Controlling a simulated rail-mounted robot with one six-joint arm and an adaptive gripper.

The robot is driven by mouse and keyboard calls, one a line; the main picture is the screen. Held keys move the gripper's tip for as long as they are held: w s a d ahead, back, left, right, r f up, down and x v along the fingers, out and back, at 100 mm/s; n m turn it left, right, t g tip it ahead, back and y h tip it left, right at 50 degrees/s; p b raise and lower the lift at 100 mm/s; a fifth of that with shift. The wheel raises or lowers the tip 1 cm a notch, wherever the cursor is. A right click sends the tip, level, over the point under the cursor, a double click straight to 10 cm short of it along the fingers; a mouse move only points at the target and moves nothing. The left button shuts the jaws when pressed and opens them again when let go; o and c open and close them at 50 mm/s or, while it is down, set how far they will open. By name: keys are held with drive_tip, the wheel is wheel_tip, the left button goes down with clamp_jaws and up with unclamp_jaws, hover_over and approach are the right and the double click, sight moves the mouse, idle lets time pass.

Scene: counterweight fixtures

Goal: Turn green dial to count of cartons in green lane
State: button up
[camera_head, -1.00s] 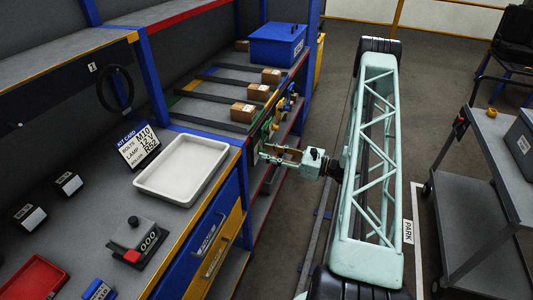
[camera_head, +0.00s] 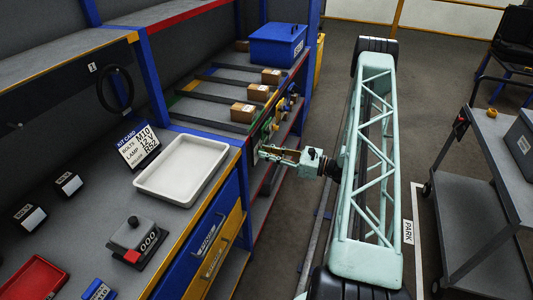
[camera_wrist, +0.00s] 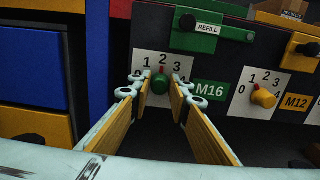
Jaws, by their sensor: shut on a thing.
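The green dial (camera_wrist: 160,84) sits on a white plate numbered from 0 in the wrist view, under the 2. My gripper (camera_wrist: 159,87) has its two fingers on either side of the dial and is shut on it. In the head view my gripper (camera_head: 262,153) reaches the front face of the lane shelf. The nearest lane has a green strip at its back end (camera_head: 175,101), and one brown carton (camera_head: 243,112) shows at its front.
A yellow dial (camera_wrist: 264,98) labelled M12 is right of the M16 label (camera_wrist: 210,90). A green REFILL slider (camera_wrist: 208,27) is above. Other lanes hold cartons (camera_head: 258,92). A white tray (camera_head: 183,168) and a blue bin (camera_head: 277,45) stand nearby. A grey cart (camera_head: 480,210) is at right.

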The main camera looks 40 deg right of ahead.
drive_tip(key=shift+n+b, duration=0.4)
drive_tip(key=shift+n, duration=0.1)
drive_tip(key=shift+a+f+n+b, duration=0.1)
drive_tip(key=shift+n+b, duration=2.3)
drive_tip(key=shift+n, duration=1)
drive_tip(key=o, duration=0.9)
drive_tip(key=shift+c, duration=0.2)
drive_tip(key=shift+s, duration=0.1)
drive_tip(key=v, duration=1.2)
